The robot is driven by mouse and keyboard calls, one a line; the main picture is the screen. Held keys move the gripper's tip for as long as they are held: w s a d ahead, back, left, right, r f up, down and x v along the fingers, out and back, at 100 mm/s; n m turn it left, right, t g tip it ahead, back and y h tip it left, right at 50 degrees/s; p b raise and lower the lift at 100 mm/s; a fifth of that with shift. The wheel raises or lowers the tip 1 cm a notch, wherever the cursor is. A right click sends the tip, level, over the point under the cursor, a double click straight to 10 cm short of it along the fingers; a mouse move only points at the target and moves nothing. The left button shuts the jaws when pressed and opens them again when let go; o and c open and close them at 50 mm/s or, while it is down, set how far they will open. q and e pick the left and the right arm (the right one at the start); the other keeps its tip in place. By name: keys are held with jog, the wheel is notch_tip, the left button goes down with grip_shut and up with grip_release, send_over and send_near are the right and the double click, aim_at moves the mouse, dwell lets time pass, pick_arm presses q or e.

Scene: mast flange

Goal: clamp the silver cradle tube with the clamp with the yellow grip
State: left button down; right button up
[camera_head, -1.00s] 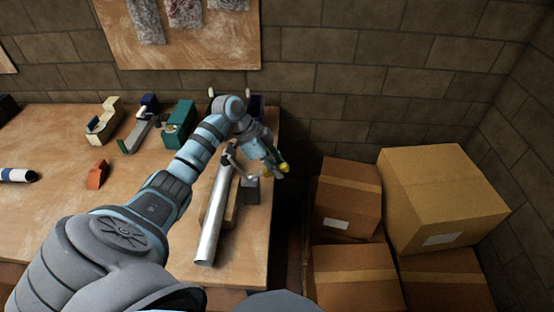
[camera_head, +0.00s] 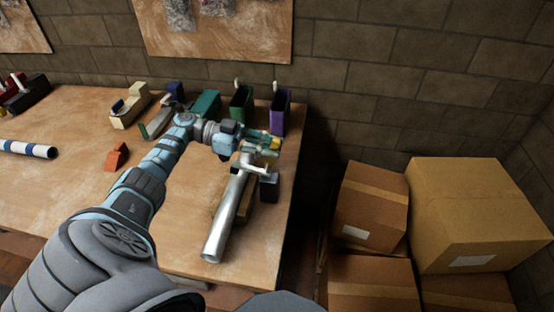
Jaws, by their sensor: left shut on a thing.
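The silver cradle tube (camera_head: 224,222) lies lengthwise on a wooden cradle (camera_head: 246,200) near the table's right edge. A grey metal clamp (camera_head: 252,166) stands at the tube's far end, beside a small dark block (camera_head: 269,187). Its yellow grip (camera_head: 275,142) shows at the tips of my left gripper (camera_head: 266,143). My left gripper is shut on that grip, reaching in from the left above the tube's far end. The fingers hide part of the grip. I cannot tell whether the clamp presses on the tube. My right gripper is out of view.
Green (camera_head: 241,104) and purple (camera_head: 280,112) holders stand behind my gripper. A cream dispenser (camera_head: 130,108), an orange block (camera_head: 117,156) and a blue-white tube (camera_head: 28,149) lie to the left. Cardboard boxes (camera_head: 370,205) stand right of the table.

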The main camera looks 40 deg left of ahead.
pick_arm(q)
jog(key=shift+s+a+t+h+b, duration=0.3)
jog(key=shift+a+h+b, duration=0.2)
jog(key=shift+b, duration=0.35)
jog(key=shift+s+a+t+h+b, duration=0.15)
jog(key=shift+a+t+h+b, duration=0.25)
jog(key=shift+b, duration=0.4)
jog(key=c, duration=1.4)
grip_release()
jog(key=shift+c, duration=0.2)
jog(key=shift+r, duration=0.35)
notch_tip(320, 180, up, 9)
jog(key=shift+r, duration=0.2)
